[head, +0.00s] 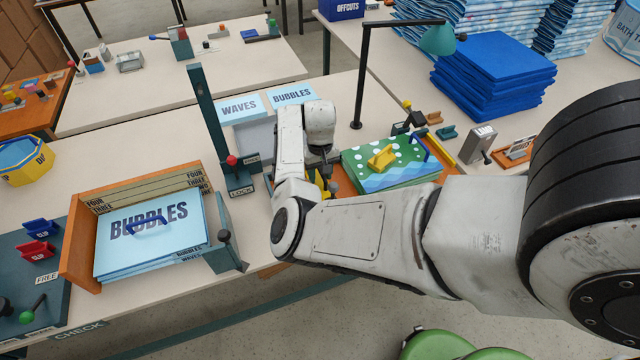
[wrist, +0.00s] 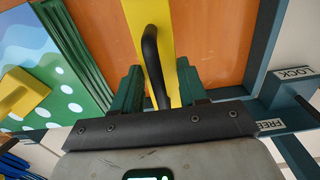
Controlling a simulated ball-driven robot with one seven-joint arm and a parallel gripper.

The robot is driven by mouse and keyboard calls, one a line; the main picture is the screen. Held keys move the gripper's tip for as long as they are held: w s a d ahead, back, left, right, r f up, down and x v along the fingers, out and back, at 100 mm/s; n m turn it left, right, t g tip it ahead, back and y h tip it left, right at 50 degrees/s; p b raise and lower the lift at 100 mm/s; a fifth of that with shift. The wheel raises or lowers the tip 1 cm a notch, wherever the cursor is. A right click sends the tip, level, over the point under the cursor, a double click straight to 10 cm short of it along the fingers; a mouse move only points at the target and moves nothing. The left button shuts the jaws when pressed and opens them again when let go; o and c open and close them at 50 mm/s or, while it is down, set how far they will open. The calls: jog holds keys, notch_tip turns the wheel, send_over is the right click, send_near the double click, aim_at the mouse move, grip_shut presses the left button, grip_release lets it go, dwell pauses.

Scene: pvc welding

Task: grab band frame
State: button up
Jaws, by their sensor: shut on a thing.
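The band frame appears to be the yellow bar with a curved black handle. In the wrist view the yellow bar (wrist: 167,45) lies over an orange-brown wooden surface, and its black handle (wrist: 151,60) rises between my green fingers. My gripper (wrist: 160,92) is shut on this handle. In the head view a little yellow (head: 321,181) shows below my wrist; my arm hides most of the frame and the fingertips.
A green-and-blue dotted panel (head: 410,160) with a yellow handle lies right of my gripper in the head view. A LOCK/FREE lever post (head: 215,130) stands left. A wooden tray (head: 78,240) holds BUBBLES sheets. A black lamp post (head: 361,75) rises behind.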

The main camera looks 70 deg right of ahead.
grip_shut()
dwell(0.3)
